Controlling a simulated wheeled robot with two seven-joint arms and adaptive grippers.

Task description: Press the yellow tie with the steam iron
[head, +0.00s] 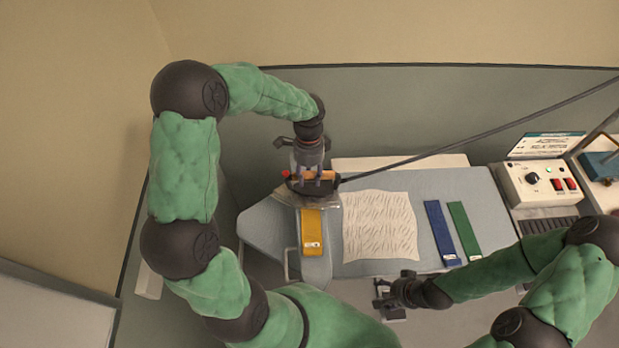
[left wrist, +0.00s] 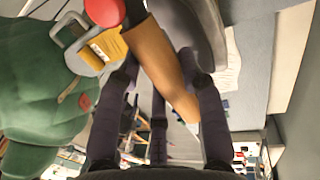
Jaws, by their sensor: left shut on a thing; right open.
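The yellow tie (head: 312,232) lies lengthwise on the grey ironing board (head: 265,225), left of a wrinkled cloth. It has a pale tag at its near end, and part of it shows in the left wrist view (left wrist: 114,45). The steam iron (head: 328,187) has a brown handle (left wrist: 160,65) and a red knob (left wrist: 104,11). My left gripper (head: 313,174) is shut on that handle. The iron is at the tie's far end and hides it there; I cannot tell whether it touches. My right gripper (head: 383,296) is open and empty in front of the board's near edge.
The cream wrinkled cloth (head: 379,225) lies mid-board, with a blue tie (head: 440,232) and a green tie (head: 464,229) to its right. A dark cord (head: 470,133) runs from the iron to the upper right. A control box (head: 540,184) stands at the right.

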